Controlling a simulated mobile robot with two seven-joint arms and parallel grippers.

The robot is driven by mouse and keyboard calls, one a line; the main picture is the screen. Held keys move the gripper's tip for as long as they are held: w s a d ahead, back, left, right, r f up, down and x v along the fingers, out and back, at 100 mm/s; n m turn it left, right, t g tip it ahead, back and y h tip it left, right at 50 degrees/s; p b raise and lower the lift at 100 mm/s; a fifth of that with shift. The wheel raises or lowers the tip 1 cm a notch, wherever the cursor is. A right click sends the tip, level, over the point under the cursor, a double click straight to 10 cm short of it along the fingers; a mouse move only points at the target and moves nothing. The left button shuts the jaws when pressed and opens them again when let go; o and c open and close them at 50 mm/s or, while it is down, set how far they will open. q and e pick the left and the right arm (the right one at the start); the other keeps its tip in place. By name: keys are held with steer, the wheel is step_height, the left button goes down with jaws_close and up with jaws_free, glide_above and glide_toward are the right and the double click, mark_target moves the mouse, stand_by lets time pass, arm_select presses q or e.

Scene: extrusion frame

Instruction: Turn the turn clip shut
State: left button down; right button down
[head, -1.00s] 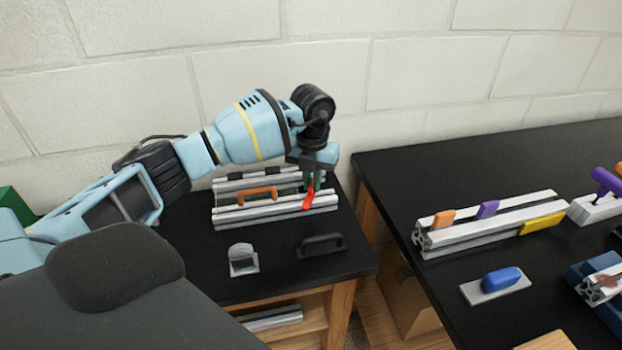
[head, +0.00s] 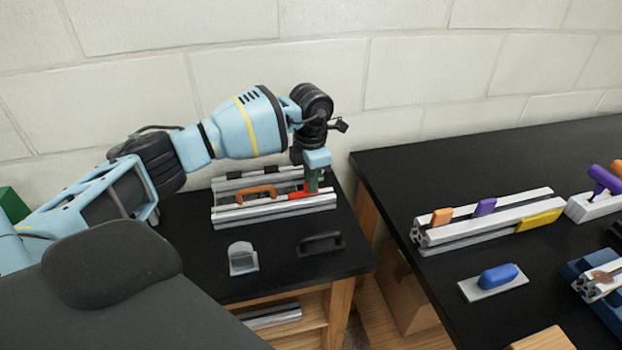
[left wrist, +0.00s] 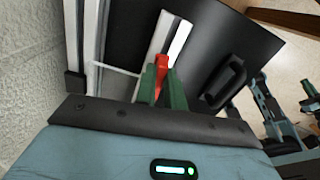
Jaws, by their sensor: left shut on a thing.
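The red turn clip (head: 299,195) is on the front rail of the aluminium extrusion frame (head: 235,215), on the left black table. In the head view it lies roughly along the rail. My left gripper (head: 312,188) reaches down over the clip's right part. In the left wrist view the red clip (left wrist: 161,72) stands between the two green fingers of my left gripper (left wrist: 162,88), which is shut on it. The fingers hide part of the clip.
An orange handle (head: 257,193) sits on the frame left of the clip. A grey bracket (head: 242,258) and a black handle (head: 321,243) lie in front. A gap separates this table from the right table (head: 400,170), which holds another extrusion and a blue-knobbed plate (head: 494,282).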

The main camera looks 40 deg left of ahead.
arm_select(q)
steer(key=shift+m, duration=0.9)
steer(key=c, duration=1.5)
jaws_free()
steer(key=shift+r, duration=3.9)
